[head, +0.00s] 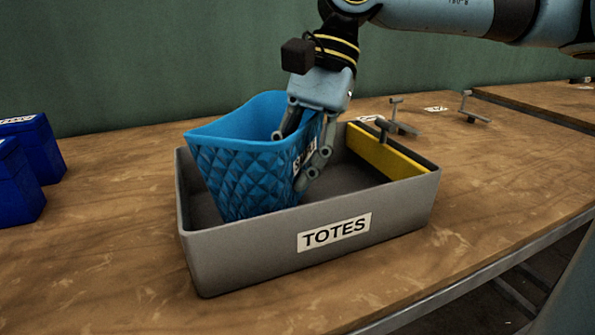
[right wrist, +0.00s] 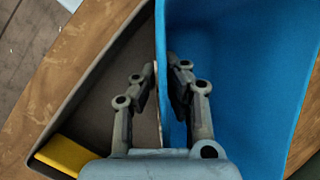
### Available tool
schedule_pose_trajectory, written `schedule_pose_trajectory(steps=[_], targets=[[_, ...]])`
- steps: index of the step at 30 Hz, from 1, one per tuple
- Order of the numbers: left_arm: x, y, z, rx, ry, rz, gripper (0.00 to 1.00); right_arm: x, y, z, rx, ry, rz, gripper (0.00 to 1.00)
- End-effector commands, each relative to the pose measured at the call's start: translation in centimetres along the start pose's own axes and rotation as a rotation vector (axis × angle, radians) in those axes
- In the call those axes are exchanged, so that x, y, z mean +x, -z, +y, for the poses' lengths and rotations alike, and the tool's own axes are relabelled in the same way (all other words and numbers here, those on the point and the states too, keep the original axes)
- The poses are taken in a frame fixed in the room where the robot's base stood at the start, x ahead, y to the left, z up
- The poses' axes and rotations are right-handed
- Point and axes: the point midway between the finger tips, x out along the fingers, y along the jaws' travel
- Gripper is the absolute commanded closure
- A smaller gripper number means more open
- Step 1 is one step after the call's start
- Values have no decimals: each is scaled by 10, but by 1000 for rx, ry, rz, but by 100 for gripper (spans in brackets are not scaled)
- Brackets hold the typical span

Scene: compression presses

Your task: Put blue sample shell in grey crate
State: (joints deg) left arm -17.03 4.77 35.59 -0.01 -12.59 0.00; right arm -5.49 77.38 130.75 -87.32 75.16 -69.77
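The blue sample shell (head: 245,165) is an open, quilted blue container with a white label. It stands slightly tilted inside the grey crate (head: 240,253), which is labelled TOTES, in its left part. Whether its base touches the crate floor is hidden by the front wall. My right gripper (head: 298,160) comes from above and straddles the shell's right wall, one finger inside and one outside. In the right wrist view the fingers (right wrist: 160,85) close on that wall of the blue shell (right wrist: 230,70). My left gripper is not in view.
A yellow and black piece (head: 388,155) lies along the crate's right wall. Dark blue bins (head: 40,145) stand at the left on the wooden table (head: 110,230). Small grey metal stands (head: 395,115) are behind the crate. The crate's right part has free floor.

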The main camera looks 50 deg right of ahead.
Motion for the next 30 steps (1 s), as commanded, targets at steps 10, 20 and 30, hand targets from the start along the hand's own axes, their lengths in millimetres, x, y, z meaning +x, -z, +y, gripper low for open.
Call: schedule_pose_trajectory(steps=[10, 20, 30], targets=[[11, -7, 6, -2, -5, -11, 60, 27, 11, 5, 0, 0, 0, 100], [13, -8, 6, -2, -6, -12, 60, 29, 12, 5, 0, -1, 0, 78], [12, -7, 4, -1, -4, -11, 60, 27, 11, 5, 0, 0, 0, 71]])
